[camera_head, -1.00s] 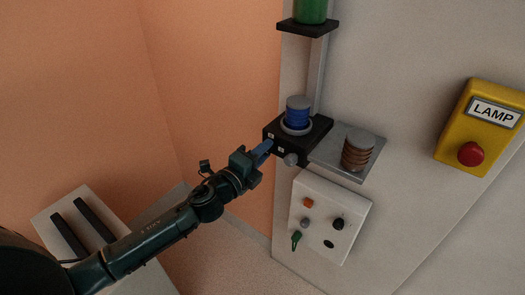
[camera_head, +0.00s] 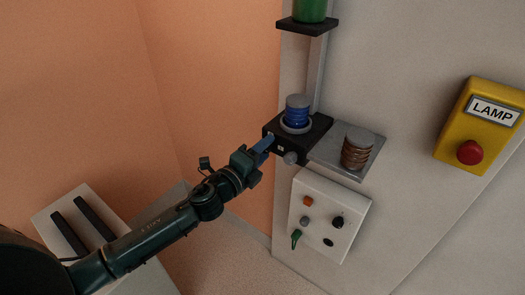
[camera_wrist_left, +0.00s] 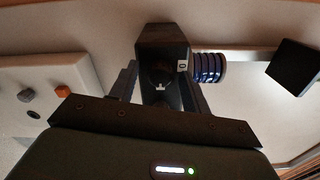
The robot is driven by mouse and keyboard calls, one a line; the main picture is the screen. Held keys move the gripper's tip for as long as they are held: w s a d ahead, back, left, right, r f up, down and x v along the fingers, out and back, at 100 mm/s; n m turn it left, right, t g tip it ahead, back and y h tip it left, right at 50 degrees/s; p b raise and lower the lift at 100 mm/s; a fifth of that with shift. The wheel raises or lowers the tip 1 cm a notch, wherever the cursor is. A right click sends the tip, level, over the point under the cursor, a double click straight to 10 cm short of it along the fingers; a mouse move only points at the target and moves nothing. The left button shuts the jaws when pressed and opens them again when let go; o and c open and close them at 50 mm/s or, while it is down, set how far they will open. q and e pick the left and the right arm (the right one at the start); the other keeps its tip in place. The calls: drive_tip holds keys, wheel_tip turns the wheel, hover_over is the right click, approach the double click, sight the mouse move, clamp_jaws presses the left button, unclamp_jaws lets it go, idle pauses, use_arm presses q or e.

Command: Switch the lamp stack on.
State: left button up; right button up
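A yellow box marked LAMP (camera_head: 487,105) with a red button (camera_head: 470,152) is on the wall at the right. A green cylinder (camera_head: 309,10) shows at the top on a black plate; its top is cut off. My left gripper (camera_head: 264,145) is at the front left side of a black box (camera_head: 311,137) that carries a blue ringed stack (camera_head: 297,111). In the left wrist view my left gripper (camera_wrist_left: 160,95) has its fingers apart, with the black box (camera_wrist_left: 163,43) ahead between them. Whether they touch it is unclear. My right gripper is not in view.
A round grey knob (camera_head: 290,158) sits on the black box. A copper-coloured stack (camera_head: 357,150) stands on a grey shelf (camera_head: 326,149). Below is a white panel (camera_head: 322,214) with several small knobs. The wall between shelf and yellow box is clear.

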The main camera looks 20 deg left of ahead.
use_arm(q)
drive_tip(key=b+v, duration=0.2)
drive_tip(key=v, duration=1.1)
drive_tip(key=shift+b, duration=0.4)
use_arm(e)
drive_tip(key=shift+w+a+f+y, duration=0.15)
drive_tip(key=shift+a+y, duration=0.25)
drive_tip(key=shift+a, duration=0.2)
use_arm(q)
drive_tip(key=shift+s, duration=0.1)
drive_tip(key=s+d+f+n+g+y+p, duration=0.1)
drive_tip(key=s+d+f+n+g+p, duration=0.1)
drive_tip(key=s+f+n, duration=0.4)
drive_tip(key=s+d+f+n+g+y+p, duration=0.2)
drive_tip(key=s+d+f+n+g, duration=0.2)
drive_tip(key=n, duration=1.1)
drive_tip(key=s+f, duration=0.3)
drive_tip(key=f, duration=0.3)
drive_tip(key=shift+f+n, duration=0.3)
drive_tip(key=shift+f, duration=0.1)
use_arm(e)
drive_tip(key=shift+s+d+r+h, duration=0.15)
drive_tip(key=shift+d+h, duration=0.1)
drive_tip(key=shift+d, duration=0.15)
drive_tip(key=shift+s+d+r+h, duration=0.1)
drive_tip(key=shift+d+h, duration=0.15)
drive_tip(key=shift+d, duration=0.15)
use_arm(q)
drive_tip(key=shift+s, duration=0.1)
